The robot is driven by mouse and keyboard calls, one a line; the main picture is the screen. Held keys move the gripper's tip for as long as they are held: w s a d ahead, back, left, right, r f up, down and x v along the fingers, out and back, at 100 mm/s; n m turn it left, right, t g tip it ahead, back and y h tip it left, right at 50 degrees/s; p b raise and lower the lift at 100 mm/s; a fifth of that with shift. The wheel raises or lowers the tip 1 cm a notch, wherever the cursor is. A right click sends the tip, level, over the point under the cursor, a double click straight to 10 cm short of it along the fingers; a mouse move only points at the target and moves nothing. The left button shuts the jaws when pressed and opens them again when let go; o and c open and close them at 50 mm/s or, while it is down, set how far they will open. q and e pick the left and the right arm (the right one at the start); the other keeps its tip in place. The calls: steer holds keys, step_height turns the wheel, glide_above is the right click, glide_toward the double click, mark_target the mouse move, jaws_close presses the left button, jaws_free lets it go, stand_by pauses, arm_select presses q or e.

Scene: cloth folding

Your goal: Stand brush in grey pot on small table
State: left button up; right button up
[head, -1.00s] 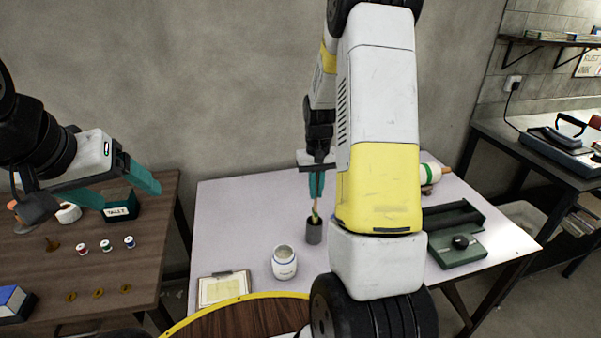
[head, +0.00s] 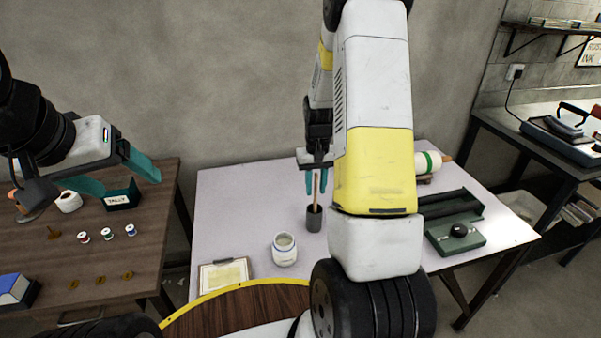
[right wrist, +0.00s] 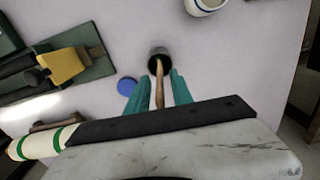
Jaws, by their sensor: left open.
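The brush (head: 315,188) stands nearly upright in the grey pot (head: 314,220) on the small pale table (head: 232,205), its wooden handle pointing up. My right gripper (head: 316,184) is above the pot with its teal fingers apart on either side of the handle. In the right wrist view the handle (right wrist: 160,88) runs from the dark pot (right wrist: 158,58) between the spread fingers, with gaps on both sides. The brush's lower end is hidden inside the pot. My left gripper (head: 122,178) is open and empty over the brown table at the left.
A white jar (head: 285,252) stands in front of the pot, and a clipboard (head: 224,275) lies at the front left. A green device (head: 458,234) and a green-banded roll (head: 428,163) are at the right. A blue disc (right wrist: 127,86) lies near the pot.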

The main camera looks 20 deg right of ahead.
steer(key=shift+r, duration=0.1)
step_height(320, 180, up, 8)
steer(key=shift+f, duration=0.2)
stand_by(0.4)
stand_by(0.7)
steer(key=shift+r, duration=0.15)
steer(key=s+a+r+t+y, duration=0.1)
steer(key=s+a+r+t, duration=0.1)
steer(key=s+a+r, duration=0.35)
steer(key=s+a+r+t, duration=0.1)
steer(key=s+a+r, duration=0.15)
steer(key=r, duration=0.65)
steer(key=s+a+r+n+t, duration=0.1)
steer(key=s+a+r, duration=0.1)
steer(key=s, duration=0.4)
steer(key=s+a+r+t+y, duration=0.1)
steer(key=s+a+r+t, duration=0.1)
steer(key=s, duration=0.5)
steer(key=shift+r+n, duration=0.35)
steer(key=shift+n, duration=0.05)
